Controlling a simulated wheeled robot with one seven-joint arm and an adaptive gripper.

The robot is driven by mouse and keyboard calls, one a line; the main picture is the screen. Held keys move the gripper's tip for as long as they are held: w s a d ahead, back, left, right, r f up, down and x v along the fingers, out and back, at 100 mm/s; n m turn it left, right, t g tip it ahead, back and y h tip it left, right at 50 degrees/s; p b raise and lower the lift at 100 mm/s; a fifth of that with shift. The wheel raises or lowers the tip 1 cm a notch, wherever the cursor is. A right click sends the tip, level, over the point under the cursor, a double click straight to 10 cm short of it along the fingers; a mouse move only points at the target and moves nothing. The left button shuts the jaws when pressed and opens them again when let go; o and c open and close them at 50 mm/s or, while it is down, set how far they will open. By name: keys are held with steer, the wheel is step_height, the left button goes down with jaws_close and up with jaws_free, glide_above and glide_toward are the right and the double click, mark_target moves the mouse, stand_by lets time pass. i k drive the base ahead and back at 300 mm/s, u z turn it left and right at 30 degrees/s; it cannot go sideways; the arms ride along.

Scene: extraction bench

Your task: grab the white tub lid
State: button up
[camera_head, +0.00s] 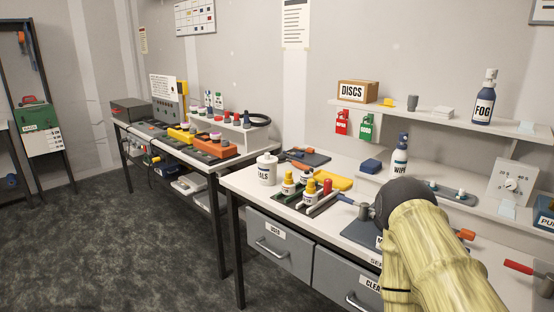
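A white tub (266,174) with dark lettering, partly readable as "ALS", stands upright at the left end of the near bench. Its white lid (267,158) sits on top of it. My arm, in a pale yellow ribbed cover, rises from the lower right over the bench. The dark grey end at my gripper (393,200) is well to the right of the tub and apart from it. The fingers cannot be made out clearly, so their opening and any contents cannot be told.
A shelf (440,119) runs above the bench's right part. A second cluttered bench (160,143) stands left; open floor lies in front.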

mark_target(265, 158)
steer(key=u, duration=0.15)
steer(key=i, duration=0.5)
steer(key=u, duration=0.5)
